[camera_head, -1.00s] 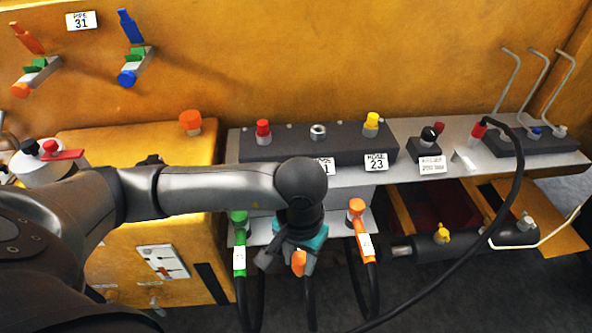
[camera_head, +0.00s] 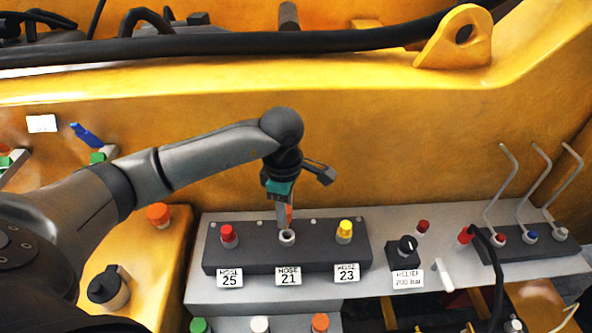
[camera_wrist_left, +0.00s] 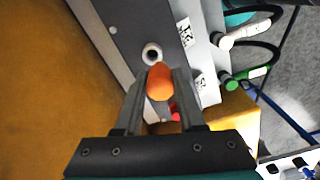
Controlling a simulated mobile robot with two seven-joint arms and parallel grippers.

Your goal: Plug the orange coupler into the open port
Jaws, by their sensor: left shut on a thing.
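My left gripper (camera_head: 284,214) is shut on the orange coupler (camera_head: 289,213), with the fingers pointing down. In the left wrist view the coupler shows as a rounded orange piece (camera_wrist_left: 160,82) between the two fingertips (camera_wrist_left: 158,88). The open port (camera_head: 287,237) is a silver ring with a dark hole, behind the middle label 21. It also shows in the left wrist view (camera_wrist_left: 152,54), uncovered and just beyond the coupler. The coupler is close above the port; I cannot tell whether they touch. The coupler's lower end is hidden. My right gripper is not in view.
A red cap (camera_head: 229,236) and a yellow cap (camera_head: 344,231) flank the port on the dark block (camera_head: 315,252). A black knob (camera_head: 407,246) stands to the right.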

